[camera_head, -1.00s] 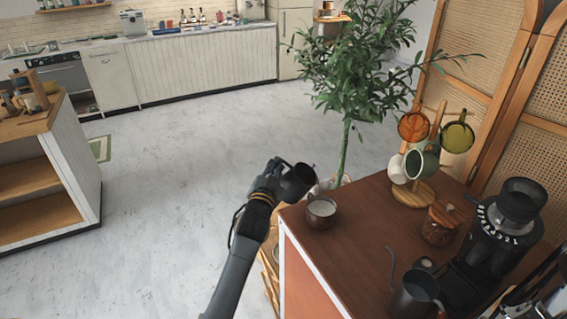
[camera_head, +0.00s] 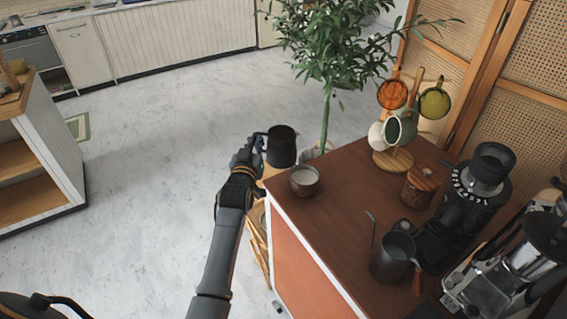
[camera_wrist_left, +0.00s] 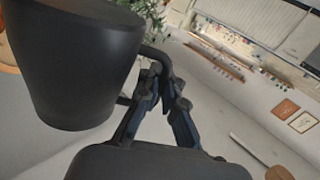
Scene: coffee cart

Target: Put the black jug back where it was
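The black jug (camera_head: 282,147) is in the air off the left edge of the cart's wooden top, near a small brown cup, and looks upright in the head view. My left gripper (camera_head: 258,146) is shut on its handle. In the left wrist view the jug (camera_wrist_left: 72,65) fills the upper left, and the fingers (camera_wrist_left: 163,88) close around its handle. At the lower left of the head view, a dark part of my other arm shows; the right gripper's fingers are not visible.
The cart top (camera_head: 335,215) holds a brown cup (camera_head: 304,180), a mug tree (camera_head: 393,160), a lidded jar (camera_head: 420,187), a grinder (camera_head: 470,195), a gooseneck kettle (camera_head: 393,257) and an espresso machine (camera_head: 510,275). The middle of the top is bare. A plant (camera_head: 325,60) stands behind.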

